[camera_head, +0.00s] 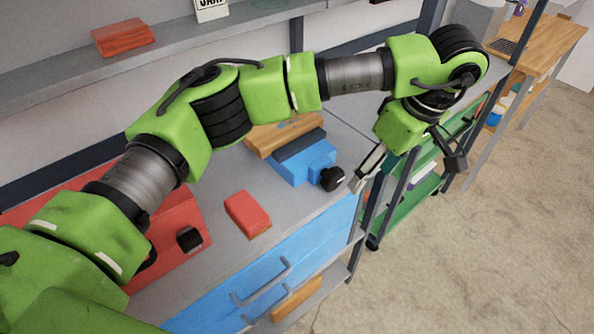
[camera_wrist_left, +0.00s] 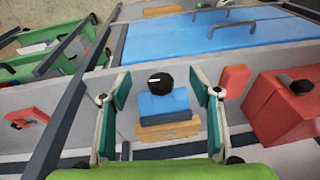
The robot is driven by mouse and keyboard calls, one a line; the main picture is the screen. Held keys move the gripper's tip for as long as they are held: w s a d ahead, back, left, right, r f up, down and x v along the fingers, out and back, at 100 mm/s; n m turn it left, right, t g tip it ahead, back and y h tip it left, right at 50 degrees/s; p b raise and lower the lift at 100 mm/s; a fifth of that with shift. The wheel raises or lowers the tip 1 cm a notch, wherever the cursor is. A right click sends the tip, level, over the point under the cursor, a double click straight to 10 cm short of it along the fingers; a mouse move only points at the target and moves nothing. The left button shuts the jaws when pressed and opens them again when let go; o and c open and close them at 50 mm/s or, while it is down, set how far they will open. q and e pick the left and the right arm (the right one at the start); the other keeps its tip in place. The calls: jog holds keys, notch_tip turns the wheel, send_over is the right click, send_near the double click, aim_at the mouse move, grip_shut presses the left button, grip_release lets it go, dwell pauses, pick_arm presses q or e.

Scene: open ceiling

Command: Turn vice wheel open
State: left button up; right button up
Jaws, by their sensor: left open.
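A blue vice (camera_head: 305,168) stands on the grey workbench, with a dark bar across its top. Its round black wheel (camera_head: 332,178) faces the front edge of the bench. My left gripper (camera_head: 408,172) is open and empty, to the right of the wheel and apart from it in the head view. In the left wrist view, the wheel (camera_wrist_left: 160,82) shows between the two spread fingers, with the blue vice body (camera_wrist_left: 163,105) below it. Nothing shows the fingers touching the wheel. My right gripper is not in view.
A red block (camera_head: 248,214) lies on the bench left of the vice, and a red toolbox (camera_head: 175,235) stands farther left. A wooden piece (camera_head: 270,135) lies behind the vice. Blue drawers (camera_head: 270,280) are below. A green cart (camera_head: 425,195) stands right of the bench; open floor lies beyond.

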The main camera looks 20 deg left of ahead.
aim_at(338, 174)
pick_arm(q)
jog(key=w+a+r+t+y, duration=0.1)
jog(key=w+a+r, duration=0.2)
jog(key=a, duration=0.1)
jog(key=shift+n+t+y, duration=0.3)
jog(key=x, duration=0.4)
jog(key=p+x, duration=0.1)
jog(key=x, duration=0.4)
jog(key=p+x, duration=0.1)
jog(key=x, duration=0.3)
jog(key=shift+s+d+f, duration=0.1)
jog(key=shift+d+f, duration=0.15)
jog(key=shift+f, duration=0.3)
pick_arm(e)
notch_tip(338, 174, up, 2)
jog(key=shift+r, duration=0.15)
pick_arm(q)
jog(key=c, duration=1.1)
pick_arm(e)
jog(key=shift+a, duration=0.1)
